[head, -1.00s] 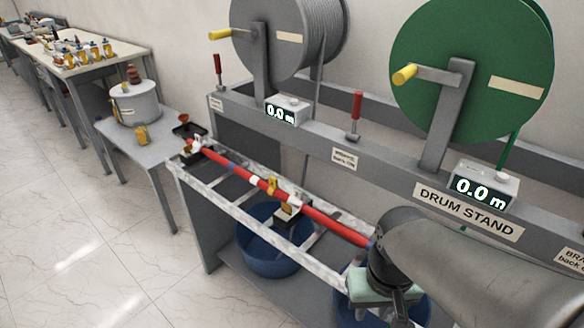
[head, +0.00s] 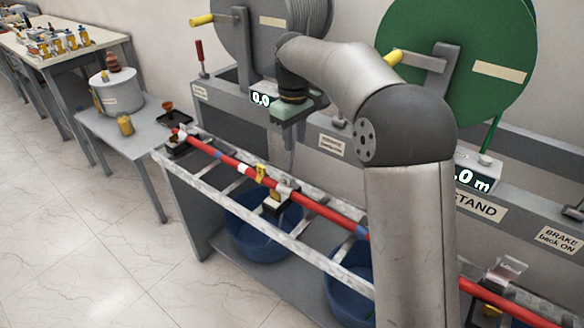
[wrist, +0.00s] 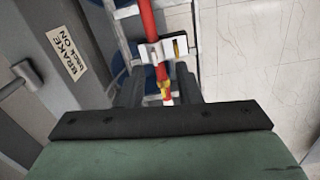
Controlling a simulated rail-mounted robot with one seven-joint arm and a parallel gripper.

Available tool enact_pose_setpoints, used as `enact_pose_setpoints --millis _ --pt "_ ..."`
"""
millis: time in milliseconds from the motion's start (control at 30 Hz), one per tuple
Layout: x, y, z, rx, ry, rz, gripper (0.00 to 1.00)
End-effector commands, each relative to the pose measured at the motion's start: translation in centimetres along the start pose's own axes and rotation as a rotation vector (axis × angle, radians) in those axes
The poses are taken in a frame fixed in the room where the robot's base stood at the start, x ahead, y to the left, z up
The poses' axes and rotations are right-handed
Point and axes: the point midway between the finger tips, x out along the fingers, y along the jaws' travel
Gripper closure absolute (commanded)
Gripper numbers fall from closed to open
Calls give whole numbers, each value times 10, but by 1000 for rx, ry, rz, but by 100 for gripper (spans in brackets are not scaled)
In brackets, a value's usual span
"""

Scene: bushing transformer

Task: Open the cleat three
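A red cable (head: 325,212) runs along a metal ladder tray through several cleats. The middle cleat (head: 284,188) has a pale metal upper part, with a yellow piece (head: 261,172) beside it on the cable. Another cleat (head: 180,145) is at the far left end and one (head: 503,275) at the lower right. No cleat number is readable. My gripper (head: 290,140) hangs above and behind the tray near the middle cleat. In the wrist view its two dark fingers (wrist: 157,92) are apart, with the cable and a white cleat (wrist: 152,52) showing between and beyond them. Nothing is held.
Cable drums, a green one (head: 455,60) and a grey one (head: 265,35), stand behind the tray on the drum stand. A red lever (head: 199,55) rises at its left end. Blue tubs (head: 262,235) sit below. A side table (head: 135,135) is left; the floor in front is clear.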

Motion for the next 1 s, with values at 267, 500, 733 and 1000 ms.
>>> enact_pose_setpoints --millis 267,500,733,1000 --pt "10 13 -59 -136 11 -18 69" --pt "33 13 -61 -143 9 -21 69" --pt "81 12 -61 -141 9 -21 69" --pt "138 11 -61 -141 9 -21 69"
